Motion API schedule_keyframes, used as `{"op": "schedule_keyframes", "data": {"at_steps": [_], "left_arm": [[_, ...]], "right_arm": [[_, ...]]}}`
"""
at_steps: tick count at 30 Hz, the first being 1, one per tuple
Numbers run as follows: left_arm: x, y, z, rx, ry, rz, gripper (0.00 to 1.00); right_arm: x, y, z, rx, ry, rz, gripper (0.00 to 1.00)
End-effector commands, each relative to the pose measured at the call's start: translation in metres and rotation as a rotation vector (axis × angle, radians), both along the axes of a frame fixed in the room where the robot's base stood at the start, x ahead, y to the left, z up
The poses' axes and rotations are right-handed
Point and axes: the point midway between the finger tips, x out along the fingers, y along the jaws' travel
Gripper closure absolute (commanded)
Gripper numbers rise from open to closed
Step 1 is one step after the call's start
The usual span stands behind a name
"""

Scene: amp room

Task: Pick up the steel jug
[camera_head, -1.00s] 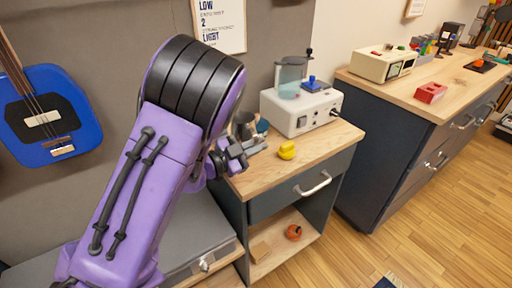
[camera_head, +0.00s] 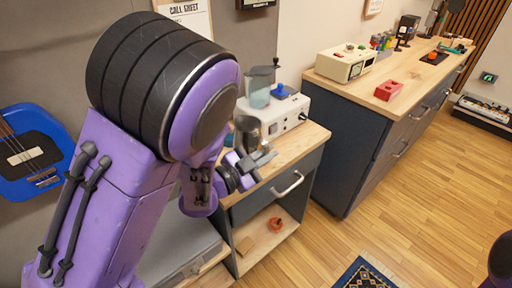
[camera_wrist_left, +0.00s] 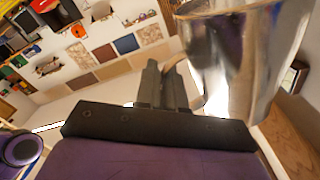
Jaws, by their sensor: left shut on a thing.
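The steel jug (camera_head: 246,137) shows as a small dark grey metal cup in the head view, just behind my left gripper (camera_head: 262,158). It overlaps the front of the white machine on the small cabinet. In the left wrist view the shiny jug (camera_wrist_left: 240,62) fills the upper right, and its handle side meets my left fingers (camera_wrist_left: 164,84). The fingers are shut on the jug at its handle. The gripper hides the jug's base, so I cannot tell for certain whether it is clear of the cabinet top. My right gripper is out of view.
The white machine (camera_head: 283,122) with a clear container (camera_head: 260,88) stands close behind the jug on the wooden cabinet top (camera_head: 312,136). A longer counter (camera_head: 400,82) holds a cream device (camera_head: 345,64) and a red block (camera_head: 388,90). The floor to the right is open.

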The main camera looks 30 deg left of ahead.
Motion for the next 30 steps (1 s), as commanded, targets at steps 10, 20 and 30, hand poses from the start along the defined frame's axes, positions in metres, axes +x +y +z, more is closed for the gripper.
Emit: {"op": "schedule_keyframes", "data": {"at_steps": [10, 20, 30], "left_arm": [[-0.003, -0.017, 0.009, 0.001, -0.001, -0.001, 1.0], [-0.003, -0.019, 0.009, 0.0, -0.002, 0.0, 1.0], [0.01, -0.017, -0.007, -0.023, -0.03, 0.137, 1.0]], "right_arm": [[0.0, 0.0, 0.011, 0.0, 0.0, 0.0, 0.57], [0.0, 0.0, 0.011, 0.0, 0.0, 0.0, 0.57], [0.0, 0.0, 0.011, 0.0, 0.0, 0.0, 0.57]]}}
